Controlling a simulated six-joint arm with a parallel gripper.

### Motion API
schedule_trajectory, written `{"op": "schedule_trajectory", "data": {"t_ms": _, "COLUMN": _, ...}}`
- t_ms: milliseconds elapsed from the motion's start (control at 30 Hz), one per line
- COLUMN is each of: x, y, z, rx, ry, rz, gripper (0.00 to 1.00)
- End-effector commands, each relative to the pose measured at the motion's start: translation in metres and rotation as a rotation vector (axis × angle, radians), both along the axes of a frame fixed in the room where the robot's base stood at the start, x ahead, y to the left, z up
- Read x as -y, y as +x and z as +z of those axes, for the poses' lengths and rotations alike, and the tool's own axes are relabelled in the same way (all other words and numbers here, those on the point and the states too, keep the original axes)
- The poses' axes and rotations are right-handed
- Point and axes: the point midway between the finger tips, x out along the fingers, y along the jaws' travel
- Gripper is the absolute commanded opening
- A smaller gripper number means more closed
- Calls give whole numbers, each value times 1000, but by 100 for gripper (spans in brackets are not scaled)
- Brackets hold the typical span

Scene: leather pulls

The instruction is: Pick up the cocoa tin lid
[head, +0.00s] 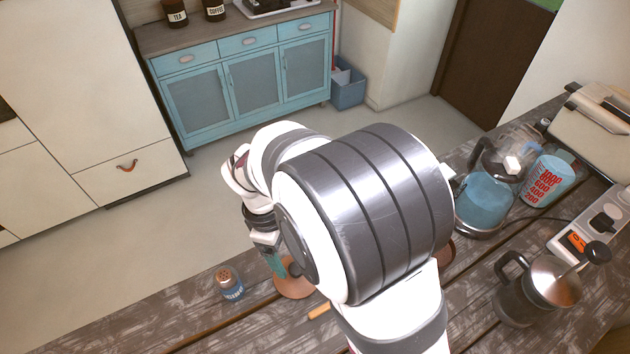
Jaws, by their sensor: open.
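A round copper-brown disc with a small knob, which looks like the cocoa tin lid (291,289), lies on the dark wooden worktop at the lower middle of the head view. My arm covers its right edge. My gripper (278,265) points down over the lid's far left side, close to the knob. Its jaws are open. I cannot tell whether a fingertip touches the lid. No cocoa tin can be made out for certain; a brown rounded edge (447,253) shows just right of my arm, mostly hidden.
A shaker (229,284) stands just left of the lid. A light wooden piece (319,310) lies right of it. At right stand a kettle (484,202), a measuring jug (548,182), a French press (538,288) and a power strip (590,230). The front left worktop is clear.

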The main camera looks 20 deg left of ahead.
Motion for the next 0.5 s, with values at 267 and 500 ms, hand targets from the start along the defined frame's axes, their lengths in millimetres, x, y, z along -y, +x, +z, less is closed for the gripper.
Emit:
{"op": "schedule_trajectory", "data": {"t_ms": 267, "x": 9, "y": 2, "z": -45, "rx": -3, "ry": -2, "rz": -5, "gripper": 76}}
{"op": "schedule_trajectory", "data": {"t_ms": 500, "x": 14, "y": 4, "z": -79, "rx": -1, "ry": 2, "rz": -4, "gripper": 76}}
